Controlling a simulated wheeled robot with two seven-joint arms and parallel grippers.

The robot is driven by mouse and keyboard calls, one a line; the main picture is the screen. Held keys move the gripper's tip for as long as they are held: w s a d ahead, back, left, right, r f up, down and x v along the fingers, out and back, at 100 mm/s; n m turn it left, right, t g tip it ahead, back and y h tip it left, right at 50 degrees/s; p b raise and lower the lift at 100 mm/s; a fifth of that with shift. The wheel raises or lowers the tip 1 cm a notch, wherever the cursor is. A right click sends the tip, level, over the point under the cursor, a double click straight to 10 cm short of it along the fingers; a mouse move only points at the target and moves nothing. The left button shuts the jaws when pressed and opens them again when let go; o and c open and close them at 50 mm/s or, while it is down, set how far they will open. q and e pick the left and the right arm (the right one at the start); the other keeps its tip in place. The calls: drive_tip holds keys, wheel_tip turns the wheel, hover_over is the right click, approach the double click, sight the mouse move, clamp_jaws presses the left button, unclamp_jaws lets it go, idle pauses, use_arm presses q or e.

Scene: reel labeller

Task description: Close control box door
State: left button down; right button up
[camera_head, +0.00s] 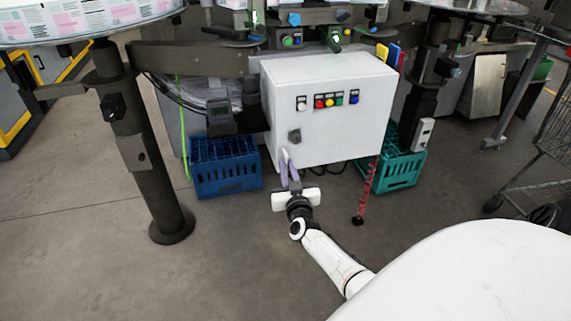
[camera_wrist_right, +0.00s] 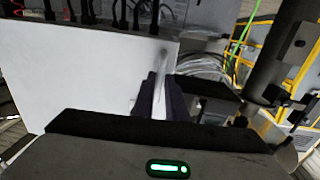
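The white control box (camera_head: 345,120) hangs under the machine in the middle of the head view. Its front carries a row of coloured buttons (camera_head: 328,101) and a small dark latch (camera_head: 294,136) near the left edge. I cannot tell how far the door stands from the box. My right gripper (camera_head: 288,160) is at the lower left corner of the front, pointing up at it. In the right wrist view its dark fingers (camera_wrist_right: 160,95) are close together beside a white panel (camera_wrist_right: 85,75), with a pale strip between them. Contact is unclear. My left gripper is out of view.
A blue crate (camera_head: 226,180) stands left of the box and a teal crate (camera_head: 400,172) right of it. A thick dark post (camera_head: 150,160) stands at the left. A red coiled cord (camera_head: 368,190) hangs at the right. The floor in front is clear.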

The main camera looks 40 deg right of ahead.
drive_tip(key=o, duration=0.3)
drive_tip(key=shift+w, duration=0.3)
drive_tip(key=shift+s, duration=0.1)
drive_tip(key=p+v, duration=0.2)
drive_tip(key=v, duration=0.8)
drive_tip(key=shift+s+a+p, duration=0.1)
drive_tip(key=shift+p, duration=0.2)
